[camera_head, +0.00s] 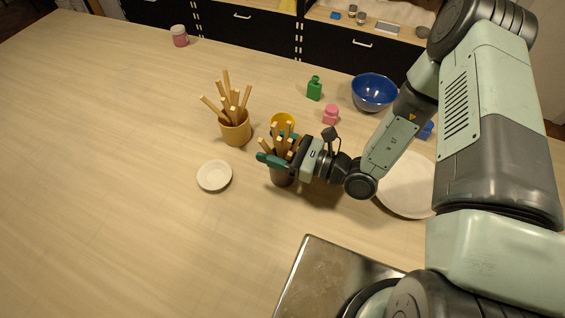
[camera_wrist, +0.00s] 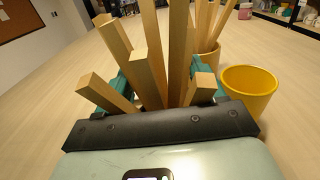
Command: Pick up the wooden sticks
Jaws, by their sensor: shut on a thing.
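A brown cup (camera_head: 282,179) holds a bunch of wooden sticks (camera_head: 280,141) that fan out from its top. My gripper (camera_head: 279,156) comes in from the right, with teal fingers shut around the cup's upper part at the base of the sticks. The exact contact is hidden. In the wrist view, the sticks (camera_wrist: 149,76) rise between and in front of the fingers, and the cup is hidden. I cannot tell whether the cup touches the table. A second, mustard cup (camera_head: 236,134) with wooden sticks (camera_head: 229,95) stands to the left and behind.
A yellow cup (camera_head: 283,120) stands close behind the gripper. A small white dish (camera_head: 214,176) lies to the left. A green bottle (camera_head: 315,88), pink jar (camera_head: 330,114), blue bowl (camera_head: 374,92) and large white plate (camera_head: 407,187) are behind and right. The left table is clear.

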